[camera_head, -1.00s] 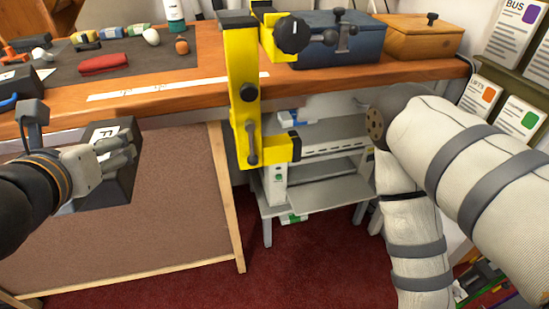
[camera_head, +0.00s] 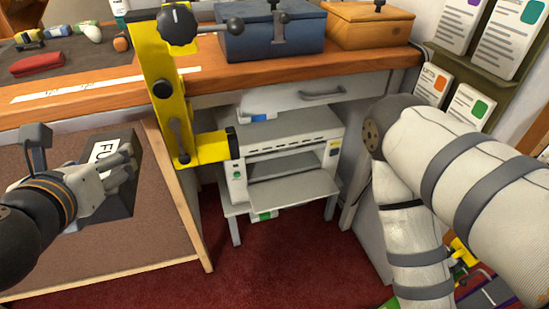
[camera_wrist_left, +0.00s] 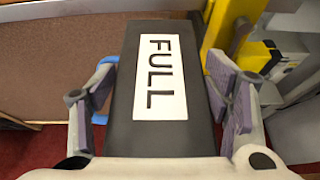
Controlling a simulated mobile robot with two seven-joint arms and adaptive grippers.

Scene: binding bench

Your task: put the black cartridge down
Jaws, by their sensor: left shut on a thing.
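The black cartridge (camera_head: 122,204) is a dark block with a white label; the label reads FULL in the left wrist view (camera_wrist_left: 122,127). My left gripper (camera_head: 125,165) is shut on the cartridge, with its fingers along two opposite sides. It holds the cartridge in the air in front of the brown panel under the bench, to the left of the yellow clamp. In the left wrist view, the gripper's pads (camera_wrist_left: 160,100) flank the block, and a blue piece shows at its left side. My right gripper is out of the picture; only upper parts of that arm show.
The wooden bench (camera_head: 300,73) carries a blue box (camera_head: 273,38), a wooden box (camera_head: 368,25) and a red case (camera_head: 37,65). A yellow clamp (camera_head: 160,70) hangs over its front edge. A grey printer (camera_head: 290,145) stands low under the bench, above clear red carpet (camera_head: 280,255).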

